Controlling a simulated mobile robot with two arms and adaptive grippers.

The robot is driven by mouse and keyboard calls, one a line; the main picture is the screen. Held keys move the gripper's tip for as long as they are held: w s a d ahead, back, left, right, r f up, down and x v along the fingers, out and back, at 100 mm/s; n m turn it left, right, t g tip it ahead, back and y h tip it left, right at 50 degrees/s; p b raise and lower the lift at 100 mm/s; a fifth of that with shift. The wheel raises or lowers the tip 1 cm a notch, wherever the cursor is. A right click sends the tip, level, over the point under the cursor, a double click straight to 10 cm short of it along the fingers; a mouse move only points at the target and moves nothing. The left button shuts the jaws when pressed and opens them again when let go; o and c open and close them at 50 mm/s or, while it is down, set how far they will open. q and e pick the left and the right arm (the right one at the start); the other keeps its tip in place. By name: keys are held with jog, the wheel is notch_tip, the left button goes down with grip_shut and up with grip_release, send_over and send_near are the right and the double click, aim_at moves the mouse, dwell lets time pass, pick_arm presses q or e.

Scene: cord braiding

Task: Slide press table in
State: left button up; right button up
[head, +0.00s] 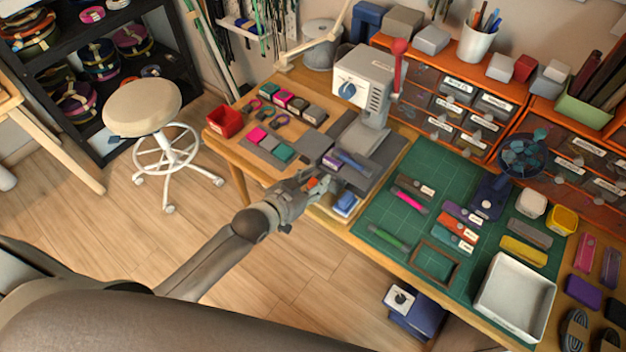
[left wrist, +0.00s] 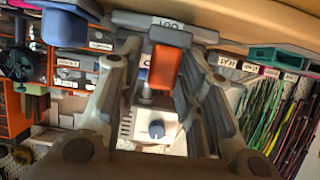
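The press (head: 368,85) is a grey machine with a blue dial and a red-knobbed lever, standing at the back of the wooden workbench. A grey plate (head: 362,143) lies below its head, with a dark grey slab in front that I take for the press table (head: 382,175). My left gripper (head: 320,184) is at the bench's front edge, beside this slab. In the left wrist view, its fingers (left wrist: 165,60) stand apart around an orange block (left wrist: 165,68), with gaps visible; contact is unclear. The press dial (left wrist: 156,129) shows beyond. My right gripper is out of view.
A green cutting mat (head: 408,215) with strips and a frame lies right of the press. A white tray (head: 515,297) is farther right. A red bin (head: 224,121) stands at the bench's left corner. A stool (head: 143,108) stands left; the floor between is clear.

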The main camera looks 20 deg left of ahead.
pick_arm(q)
grip_shut()
jog(key=w+d+b, duration=0.1)
jog(key=w, duration=0.3)
jog(key=w+d+b, duration=0.1)
jog(key=w+d, duration=0.1)
jog(key=w, duration=0.2)
jog(key=w+d+b, duration=0.1)
jog(key=w, duration=0.3)
jog(key=shift+w+d, duration=0.15)
jog(key=shift+d, duration=0.1)
jog(key=shift+o, duration=0.4)
grip_release()
jog(key=shift+o, duration=1.2)
jog(key=shift+w, duration=0.1)
jog(key=shift+s, duration=0.2)
jog(key=shift+v, duration=5.85)
